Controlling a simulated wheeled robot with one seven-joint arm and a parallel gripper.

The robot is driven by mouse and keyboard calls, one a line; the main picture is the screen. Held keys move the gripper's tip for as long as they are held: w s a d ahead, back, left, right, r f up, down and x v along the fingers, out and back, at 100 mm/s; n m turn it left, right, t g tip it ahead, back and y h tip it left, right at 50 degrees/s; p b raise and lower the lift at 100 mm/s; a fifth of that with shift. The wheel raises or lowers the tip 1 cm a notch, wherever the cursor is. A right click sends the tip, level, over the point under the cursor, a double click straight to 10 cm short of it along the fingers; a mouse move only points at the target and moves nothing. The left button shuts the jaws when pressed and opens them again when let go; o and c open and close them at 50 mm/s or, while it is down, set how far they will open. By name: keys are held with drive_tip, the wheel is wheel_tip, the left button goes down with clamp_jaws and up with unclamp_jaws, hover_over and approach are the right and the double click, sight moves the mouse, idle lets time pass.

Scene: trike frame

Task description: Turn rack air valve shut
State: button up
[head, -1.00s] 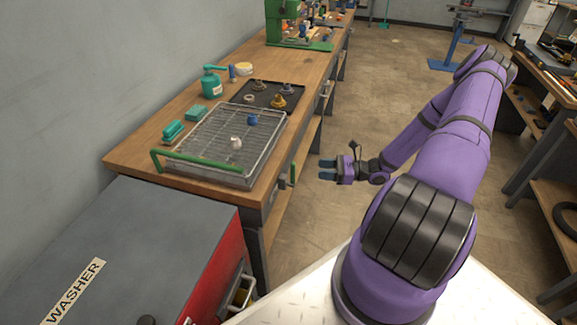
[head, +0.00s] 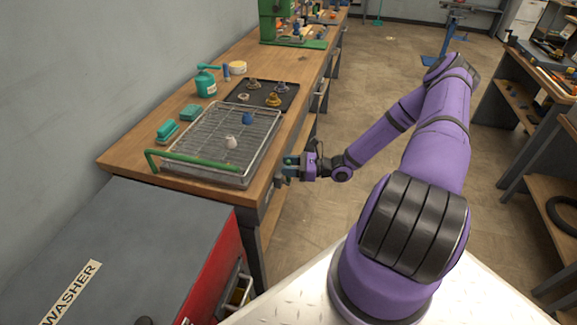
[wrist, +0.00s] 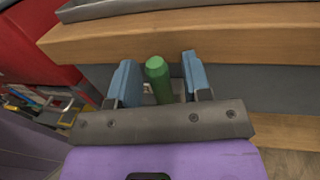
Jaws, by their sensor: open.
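The rack air valve is on the front edge of the wooden bench, with a grey body (head: 281,181) in the head view. Its green handle (wrist: 158,77) stands between my fingers in the wrist view. My gripper (head: 290,163) is open, with one blue finger on each side of the handle. In the wrist view, gaps show between the handle and both fingers of my gripper (wrist: 158,72), so it is not clamped. In the head view the gripper hides most of the handle.
A wire rack tray (head: 225,130) with a green bar (head: 195,161) sits on the bench (head: 128,148) just beyond the valve. A grey and red washer (head: 150,225) stands at the near left.

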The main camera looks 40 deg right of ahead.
drive_tip(key=shift+c, duration=0.3)
clamp_jaws()
